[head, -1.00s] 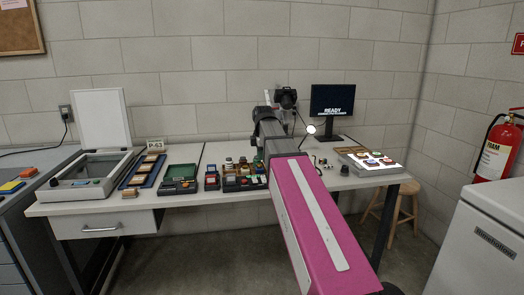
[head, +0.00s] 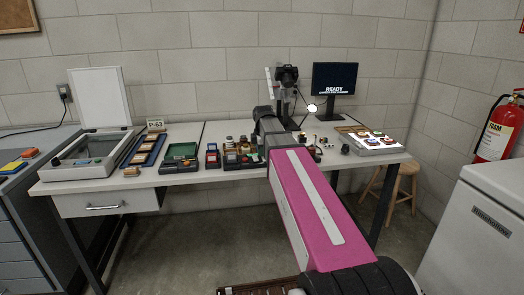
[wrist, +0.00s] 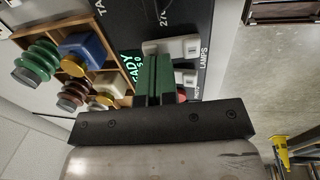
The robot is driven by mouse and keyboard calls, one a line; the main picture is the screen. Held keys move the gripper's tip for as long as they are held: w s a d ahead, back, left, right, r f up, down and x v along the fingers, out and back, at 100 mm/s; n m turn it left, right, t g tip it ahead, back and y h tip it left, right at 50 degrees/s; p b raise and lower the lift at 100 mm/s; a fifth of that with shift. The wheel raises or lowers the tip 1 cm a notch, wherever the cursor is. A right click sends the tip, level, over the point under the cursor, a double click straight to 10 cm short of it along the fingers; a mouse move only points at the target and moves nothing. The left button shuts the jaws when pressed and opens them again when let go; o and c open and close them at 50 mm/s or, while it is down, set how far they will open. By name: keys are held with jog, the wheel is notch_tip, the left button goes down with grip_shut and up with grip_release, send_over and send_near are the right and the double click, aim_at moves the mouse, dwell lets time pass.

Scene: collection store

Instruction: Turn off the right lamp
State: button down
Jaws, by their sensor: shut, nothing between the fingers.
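A lit round lamp (head: 311,108) stands at the back of the bench, right of the camera stand in the head view. In the wrist view a black control panel (wrist: 215,20) carries the label LAMPS and pale switches: one switch (wrist: 180,47) lies just beyond my fingers and another switch (wrist: 187,78) lies to their right. My gripper (wrist: 155,62) is shut and empty, its green fingers over the panel close to the switches. I cannot tell whether they touch. The fingers partly cover a green-lit display (wrist: 129,62). In the head view my arm hides the panel.
A wooden tray (wrist: 118,58) of spools and bottles lies left of my fingers. In the head view a camera (head: 287,75) on a stand and a monitor (head: 335,88) stand behind my arm. A light panel (head: 375,150) with round items lies at right. A stool (head: 401,180) is below.

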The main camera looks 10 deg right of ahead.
aim_at(263, 160)
jog(key=shift+w+f, duration=0.15)
jog(key=shift+f, duration=0.15)
jog(key=shift+s+r, duration=0.2)
jog(key=shift+s, duration=0.65)
jog(key=shift+a+r, duration=0.1)
jog(key=shift+r, duration=0.5)
notch_tip(263, 160, up, 13)
jog(key=s, duration=0.2)
jog(key=shift+f, duration=0.15)
